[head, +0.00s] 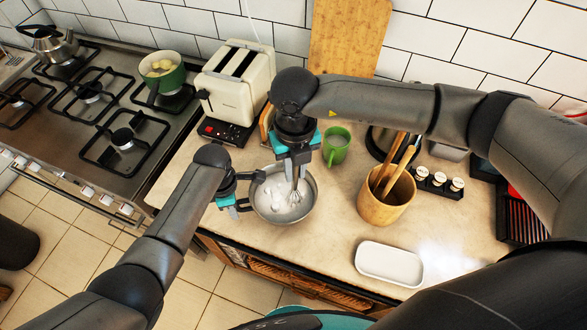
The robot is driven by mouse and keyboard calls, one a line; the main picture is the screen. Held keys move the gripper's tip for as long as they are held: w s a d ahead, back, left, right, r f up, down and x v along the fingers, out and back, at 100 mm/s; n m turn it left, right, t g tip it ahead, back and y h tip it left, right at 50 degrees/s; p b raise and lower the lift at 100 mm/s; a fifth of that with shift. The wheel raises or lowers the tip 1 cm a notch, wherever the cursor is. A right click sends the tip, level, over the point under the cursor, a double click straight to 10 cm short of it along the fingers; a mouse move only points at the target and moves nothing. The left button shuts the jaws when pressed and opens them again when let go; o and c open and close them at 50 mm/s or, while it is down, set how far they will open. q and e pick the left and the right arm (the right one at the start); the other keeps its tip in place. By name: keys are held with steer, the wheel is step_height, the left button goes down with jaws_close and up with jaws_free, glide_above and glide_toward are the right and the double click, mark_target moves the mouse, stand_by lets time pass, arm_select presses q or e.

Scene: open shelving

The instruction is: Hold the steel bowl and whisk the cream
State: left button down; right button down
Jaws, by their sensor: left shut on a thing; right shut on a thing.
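The steel bowl (307,206) stands on the counter near its left front edge, with white cream (273,198) inside. My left gripper (240,205) is at the bowl's left side, shut on its rim. My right gripper (294,160) is above the bowl, pointing down and shut on the whisk (294,197). The whisk's wire head is down in the bowl at the cream, right of the middle. Its handle is mostly hidden by the gripper. How deep the wires sit in the cream is hard to tell.
A green mug (336,146) stands close behind the bowl to the right. A cream toaster (236,92) is behind left, beside the gas stove (105,110). A wooden utensil pot (384,205) and a white dish (389,264) are to the right. Counter between bowl and dish is clear.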

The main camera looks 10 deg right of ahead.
steer(key=shift+r, duration=5.6)
arm_select(q)
steer(key=c, duration=0.6)
jaws_free()
steer(key=shift+c, duration=0.2)
steer(key=shift+r, duration=0.15)
step_height(320, 180, up, 12)
